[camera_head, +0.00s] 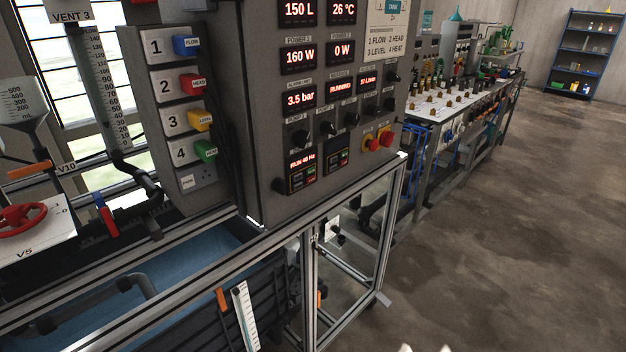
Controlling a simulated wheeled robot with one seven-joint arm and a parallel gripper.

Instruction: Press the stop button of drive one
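Two small drive units sit at the bottom of the grey control panel (262,110). The left drive (302,171) has a lit red display that reads about "RUN 40 Hz". The right drive (338,152) has a dark or unreadable display. Small coloured keys show under the left display, but they are too small to tell which is stop. Only white tips, apparently of my gripper (425,348), show at the bottom edge, well below and right of the drives and apart from them. Whether they are open or shut does not show.
Two red mushroom buttons (379,140) on yellow bases sit right of the drives, below black knobs. A metal frame rail (290,232) runs below the panel, over a blue tank (170,270). A long bench (455,100) stands behind. The floor at right is clear.

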